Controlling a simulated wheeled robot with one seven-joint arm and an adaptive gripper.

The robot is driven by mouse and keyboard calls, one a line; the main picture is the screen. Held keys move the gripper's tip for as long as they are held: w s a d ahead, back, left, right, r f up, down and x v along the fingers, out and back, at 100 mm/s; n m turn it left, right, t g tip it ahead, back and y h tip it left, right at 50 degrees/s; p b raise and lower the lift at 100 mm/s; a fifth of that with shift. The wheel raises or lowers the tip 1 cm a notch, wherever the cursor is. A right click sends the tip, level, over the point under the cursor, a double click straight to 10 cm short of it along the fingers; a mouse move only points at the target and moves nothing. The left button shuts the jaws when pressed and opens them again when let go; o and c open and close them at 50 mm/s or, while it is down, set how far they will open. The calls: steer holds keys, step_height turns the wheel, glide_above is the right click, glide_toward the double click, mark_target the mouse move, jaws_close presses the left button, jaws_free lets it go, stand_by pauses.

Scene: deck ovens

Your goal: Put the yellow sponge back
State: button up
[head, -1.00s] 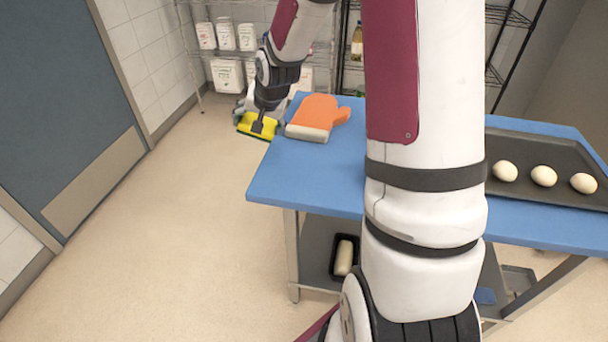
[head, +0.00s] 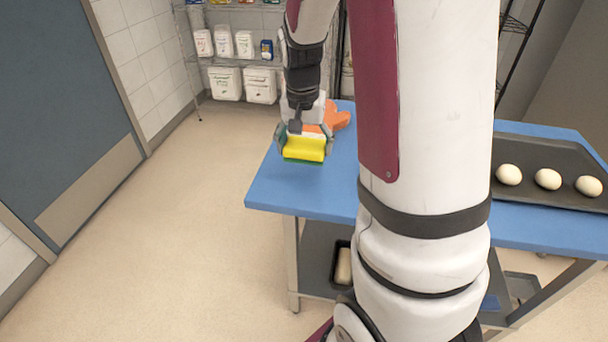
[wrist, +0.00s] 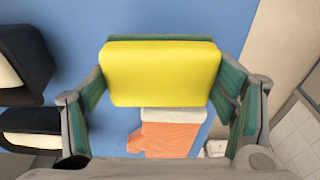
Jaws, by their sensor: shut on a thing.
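The yellow sponge (head: 304,147) has a green underside and is held in my gripper (head: 304,142), over the left part of the blue table (head: 275,187). In the wrist view the sponge (wrist: 160,72) sits between the two green-padded fingers of my gripper (wrist: 162,85). The gripper is shut on it. Whether the sponge touches the tabletop cannot be told. An orange oven mitt (head: 338,117) with a pale cuff lies behind it, partly hidden by the gripper and sponge; the mitt (wrist: 168,136) also shows in the wrist view.
A dark tray (head: 555,196) with three pale dough balls lies on the table's right side. A black loaf tin (head: 340,270) with dough stands on the lower shelf. Wire shelves with white containers (head: 225,83) stand behind. Floor at left is clear.

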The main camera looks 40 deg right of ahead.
mark_target(303, 147)
steer(key=shift+o, duration=0.2)
step_height(303, 147, down, 8)
steer(key=shift+r+b, duration=0.15)
steer(key=shift+b, duration=0.2)
steer(key=o, duration=1.1)
steer(key=r, duration=0.4)
steer(key=a+r+p, duration=0.1)
steer(key=r, duration=0.2)
steer(key=s+r, duration=0.1)
steer(key=r, duration=0.3)
steer(key=shift+a+r, duration=0.25)
steer(key=shift+r, duration=0.1)
steer(key=s+a+r+n+t+y, duration=0.1)
steer(key=s+a+r+n, duration=0.4)
steer(key=s+a+r, duration=0.55)
steer(key=s+a+f+n, duration=0.1)
steer(key=s+a+n, duration=0.4)
steer(key=s, duration=0.5)
steer(key=a, duration=0.2)
steer(key=shift+s+a+f+t, duration=0.3)
steer(key=shift+s+f, duration=0.05)
steer(key=shift+s, duration=0.05)
